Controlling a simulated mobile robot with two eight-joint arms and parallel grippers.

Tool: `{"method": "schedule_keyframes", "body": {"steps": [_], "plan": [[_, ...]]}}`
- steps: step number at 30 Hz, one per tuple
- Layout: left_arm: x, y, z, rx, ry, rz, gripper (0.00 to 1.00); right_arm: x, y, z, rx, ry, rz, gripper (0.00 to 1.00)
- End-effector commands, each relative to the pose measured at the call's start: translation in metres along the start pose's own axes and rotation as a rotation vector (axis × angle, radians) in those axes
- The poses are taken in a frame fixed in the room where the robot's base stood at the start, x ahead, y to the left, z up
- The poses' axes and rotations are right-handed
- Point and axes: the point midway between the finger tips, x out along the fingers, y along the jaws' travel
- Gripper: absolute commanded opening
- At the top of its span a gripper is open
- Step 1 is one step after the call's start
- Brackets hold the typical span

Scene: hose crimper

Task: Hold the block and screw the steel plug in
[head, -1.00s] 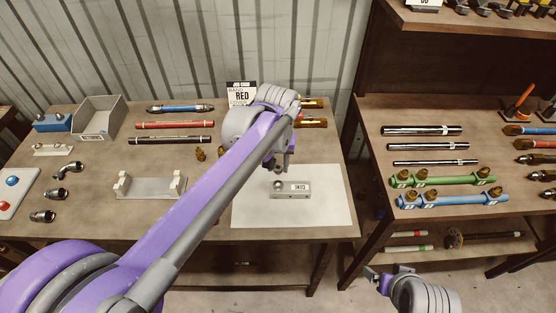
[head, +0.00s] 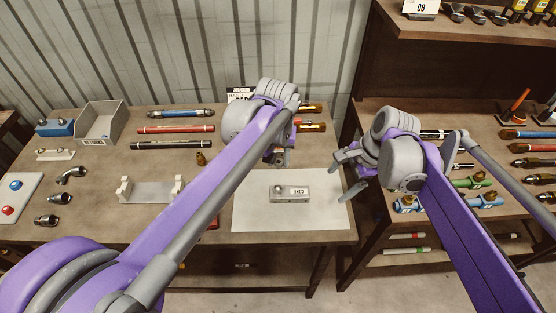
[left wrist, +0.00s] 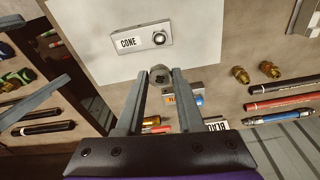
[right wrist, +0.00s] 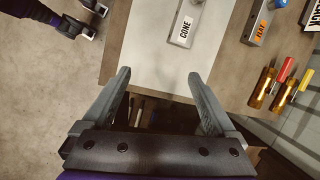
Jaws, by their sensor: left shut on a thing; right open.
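A grey metal block (head: 297,194) labelled CONE lies on the white mat (head: 325,218), with a round port in its top near one end. It shows in the left wrist view (left wrist: 133,40) and at the top of the right wrist view (right wrist: 184,28). My left gripper (left wrist: 160,78) is shut on a small round steel plug (left wrist: 159,72), held above the table behind the block. In the head view, my left gripper (head: 281,160) largely hides the plug. My right gripper (head: 347,172) is open and empty at the mat's right edge, right of the block.
A block labelled FLAT (right wrist: 258,30) stands behind the mat, near brass fittings with red and yellow parts. A grey cradle (head: 150,191) and hose fittings lie left of the mat. A gap separates this table from the right-hand one.

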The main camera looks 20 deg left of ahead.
Motion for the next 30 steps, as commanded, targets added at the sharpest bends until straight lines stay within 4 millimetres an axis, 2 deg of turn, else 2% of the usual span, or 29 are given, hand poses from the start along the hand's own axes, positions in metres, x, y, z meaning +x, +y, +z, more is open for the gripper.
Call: {"method": "schedule_keyframes", "body": {"steps": [1,3,9,20,30], "plan": [[-0.003,0.0,-0.002,0.0,0.003,0.0,0.0,0.003,-0.015,0.003,0.05,-0.023,0.016,0.93],[-0.005,0.0,-0.003,0.0,0.004,0.001,0.0,0.008,-0.029,0.007,0.12,-0.052,0.039,0.93],[-0.007,0.001,-0.004,0.0,0.006,0.001,0.0,0.018,-0.05,0.015,0.243,-0.097,0.086,0.93],[0.004,0.0,0.002,0.0,-0.003,0.0,0.0,0.038,-0.051,0.018,0.271,-0.105,0.099,0.93],[0.033,-0.002,0.016,0.0,-0.025,-0.004,0.0,0.086,-0.047,0.023,0.268,-0.106,0.098,0.93]]}}
